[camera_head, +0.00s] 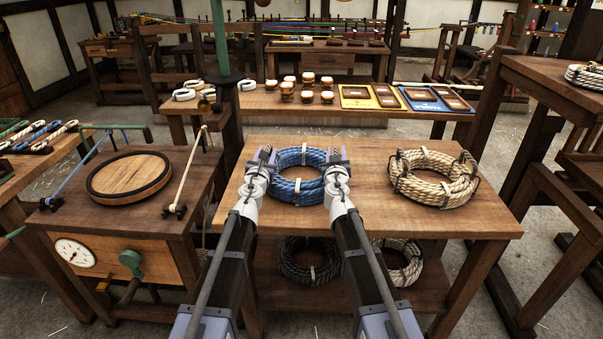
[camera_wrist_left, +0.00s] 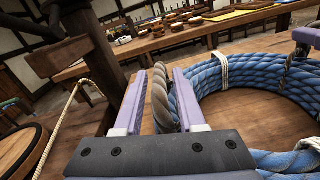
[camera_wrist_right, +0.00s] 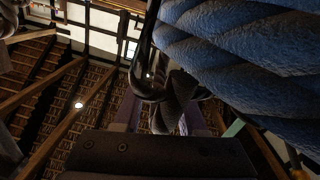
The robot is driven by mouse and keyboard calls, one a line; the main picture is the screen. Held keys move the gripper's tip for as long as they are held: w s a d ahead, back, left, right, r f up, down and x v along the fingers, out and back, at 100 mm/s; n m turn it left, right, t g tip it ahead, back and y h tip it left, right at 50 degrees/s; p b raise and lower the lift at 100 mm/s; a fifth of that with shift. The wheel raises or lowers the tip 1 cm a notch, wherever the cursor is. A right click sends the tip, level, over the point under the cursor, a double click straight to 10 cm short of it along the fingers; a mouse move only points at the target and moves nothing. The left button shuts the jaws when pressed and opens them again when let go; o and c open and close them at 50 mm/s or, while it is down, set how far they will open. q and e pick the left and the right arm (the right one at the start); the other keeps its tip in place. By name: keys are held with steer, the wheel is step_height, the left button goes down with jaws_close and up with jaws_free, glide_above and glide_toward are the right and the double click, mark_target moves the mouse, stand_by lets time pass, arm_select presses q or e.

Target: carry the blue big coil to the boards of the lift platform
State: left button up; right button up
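The blue big coil (camera_head: 288,157) lies flat on the near wooden table, with pale ties around it and a loop handle at each side. My left gripper (camera_head: 261,156) is at its left side. In the left wrist view the fingers (camera_wrist_left: 157,97) stand apart, with the pale loop (camera_wrist_left: 160,100) between them, close to the right finger. My right gripper (camera_head: 338,156) is at the coil's right side. In the right wrist view its fingers (camera_wrist_right: 162,118) stand apart around a dark loop (camera_wrist_right: 174,95). I cannot identify the lift platform's boards with certainty.
A tan coil (camera_head: 433,177) lies on the same table (camera_head: 372,222), to the right. A black coil (camera_head: 309,262) and another pale coil are on the shelf below. At left stands a cabinet with a round board (camera_head: 130,176), dial and crank. A green post (camera_head: 219,40) rises behind.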

arm_select(q)
jaws_close()
arm_select(e)
jaws_close()
arm_select(q)
steer(key=shift+a, duration=0.1)
stand_by(0.8)
